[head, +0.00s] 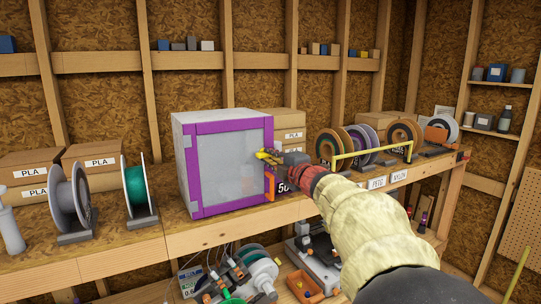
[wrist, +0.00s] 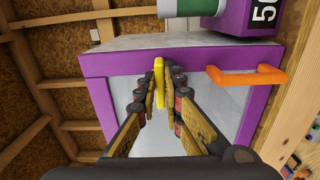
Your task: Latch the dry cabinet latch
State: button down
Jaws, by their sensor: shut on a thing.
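The dry cabinet (head: 185,170) is a pale box with a purple-framed, translucent door (head: 228,160) that looks closed. The yellow latch lever (wrist: 159,66) sits at the door's purple edge. In the wrist view it stands between my fingers, its end crossing onto the frame. My gripper (wrist: 160,92) is shut on this lever. In the head view my gripper (head: 272,156) is at the cabinet's right front edge, and my arm covers part of that side. An orange handle (wrist: 248,75) is on the door frame, beside the latch. Whether the lever is engaged cannot be told.
A purple block marked 50 (wrist: 240,15) is beside the cabinet. Several spools (head: 362,145) stand right on the bench (head: 190,235); a grey spool (head: 67,205) and a green spool (head: 136,188) stand left. Machines and an orange bin (head: 304,287) are below.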

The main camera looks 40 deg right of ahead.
dwell(0.3)
jog(key=c, duration=2)
grip_release()
jog(key=shift+o, duration=0.4)
jog(key=shift+s, duration=0.1)
jog(key=v, duration=1.1)
jog(key=shift+s, duration=0.35)
jog(key=shift+f, duration=0.15)
